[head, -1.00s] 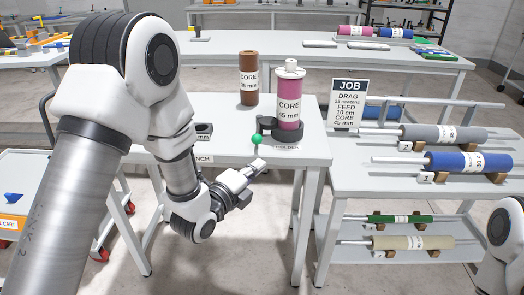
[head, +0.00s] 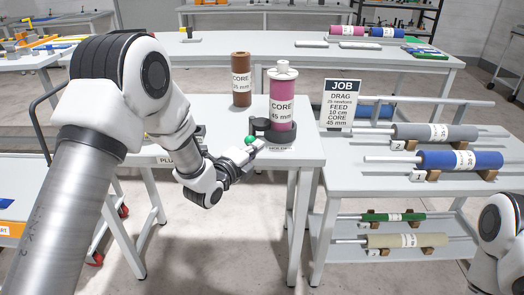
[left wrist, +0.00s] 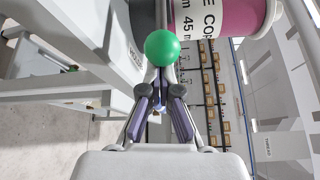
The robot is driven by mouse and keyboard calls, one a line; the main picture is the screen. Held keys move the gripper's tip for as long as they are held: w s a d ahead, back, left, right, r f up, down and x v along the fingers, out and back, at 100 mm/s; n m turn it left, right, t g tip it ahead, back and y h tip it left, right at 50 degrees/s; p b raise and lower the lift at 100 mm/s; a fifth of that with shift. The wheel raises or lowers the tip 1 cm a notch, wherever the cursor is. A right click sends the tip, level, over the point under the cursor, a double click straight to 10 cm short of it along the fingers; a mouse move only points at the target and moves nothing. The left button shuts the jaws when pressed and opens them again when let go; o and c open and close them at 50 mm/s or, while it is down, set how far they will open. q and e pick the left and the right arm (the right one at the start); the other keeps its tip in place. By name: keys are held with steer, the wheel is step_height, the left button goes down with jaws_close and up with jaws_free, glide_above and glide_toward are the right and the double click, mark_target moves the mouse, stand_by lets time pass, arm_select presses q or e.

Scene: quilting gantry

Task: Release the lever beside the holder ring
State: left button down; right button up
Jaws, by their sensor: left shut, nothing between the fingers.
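The lever shows as a green ball knob (head: 249,140) at the front left of the dark holder ring (head: 274,133). The ring is around the base of an upright pink core (head: 283,105) marked 45 mm. My left gripper (head: 259,146) is shut and empty, right at the knob in the head view. In the left wrist view the green knob (left wrist: 162,47) stands in front of the closed fingertips (left wrist: 160,73) and partly covers them. I cannot tell whether they touch. My right gripper is out of view.
A brown core (head: 241,80) stands behind, left of the pink one. A JOB sign (head: 342,103) stands to the right. A rack table holds a grey roll (head: 435,132) and a blue roll (head: 462,160). The bench's front edge (head: 270,163) runs just below the gripper.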

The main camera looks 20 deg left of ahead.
arm_select(q)
steer(key=shift+d, duration=0.1)
stand_by(0.3)
steer(key=shift+w+a+m+g+h+p, duration=0.1)
steer(key=shift+a+m+g+h+p, duration=0.2)
steer(key=shift+a+m+g+h, duration=1.2)
steer(key=shift+a+m+t+h+p, duration=0.1)
steer(key=shift+a+m+h+p, duration=0.35)
steer(key=shift+a+h, duration=1.35)
steer(key=shift+w+a+m+g+h+p, duration=0.15)
steer(key=shift+a+m+g+h, duration=0.7)
steer(key=shift+a, duration=1.8)
steer(key=shift+a+r+y, duration=0.2)
steer(key=shift+y, duration=0.05)
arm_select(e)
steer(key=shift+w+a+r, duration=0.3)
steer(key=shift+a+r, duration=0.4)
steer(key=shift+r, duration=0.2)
